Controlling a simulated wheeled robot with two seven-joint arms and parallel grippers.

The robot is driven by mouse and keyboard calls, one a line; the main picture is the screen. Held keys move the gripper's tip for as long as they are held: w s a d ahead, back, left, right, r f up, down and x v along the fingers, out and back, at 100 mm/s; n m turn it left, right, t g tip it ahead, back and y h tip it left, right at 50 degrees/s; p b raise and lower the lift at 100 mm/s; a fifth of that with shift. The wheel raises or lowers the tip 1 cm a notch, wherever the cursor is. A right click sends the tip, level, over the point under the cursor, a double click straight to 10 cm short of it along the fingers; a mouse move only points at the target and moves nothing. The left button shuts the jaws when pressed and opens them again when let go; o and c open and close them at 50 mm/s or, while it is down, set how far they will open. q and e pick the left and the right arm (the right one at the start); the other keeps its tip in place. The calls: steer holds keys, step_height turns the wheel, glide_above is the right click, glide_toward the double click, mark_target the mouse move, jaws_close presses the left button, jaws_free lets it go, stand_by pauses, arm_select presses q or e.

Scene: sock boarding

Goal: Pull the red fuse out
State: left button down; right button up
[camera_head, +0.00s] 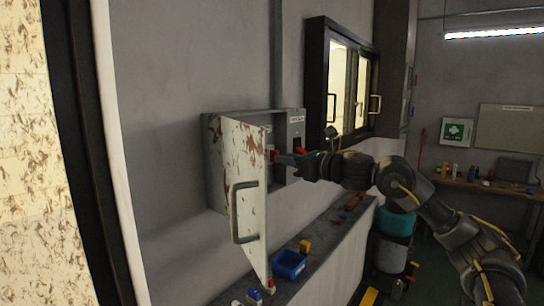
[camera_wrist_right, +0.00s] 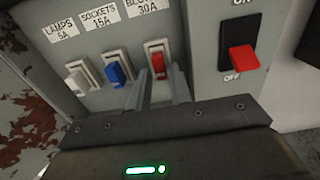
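The red fuse (camera_wrist_right: 158,66) sits in the rightmost holder of a row, under a label reading 30A in the right wrist view. It also shows as a small red spot inside the fuse box in the head view (camera_head: 273,154). My right gripper (camera_wrist_right: 163,82) reaches in from below, its two fingers apart, one on each side of the red fuse's lower end. I cannot tell whether either finger touches it. In the head view my right gripper (camera_head: 281,158) is at the open front of the box. My left gripper is not in view.
A blue fuse (camera_wrist_right: 116,75) and a white fuse (camera_wrist_right: 78,82) stand left of the red one. A red switch (camera_wrist_right: 243,58) is at the right, by OFF. The box door (camera_head: 246,160) hangs open. A blue bin (camera_head: 289,264) sits on the ledge below.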

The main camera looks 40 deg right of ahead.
mark_target(272, 156)
steer(key=shift+p+x, duration=0.65)
steer(key=shift+x, duration=0.8)
steer(key=shift+s, duration=0.15)
stand_by(0.3)
jaws_close()
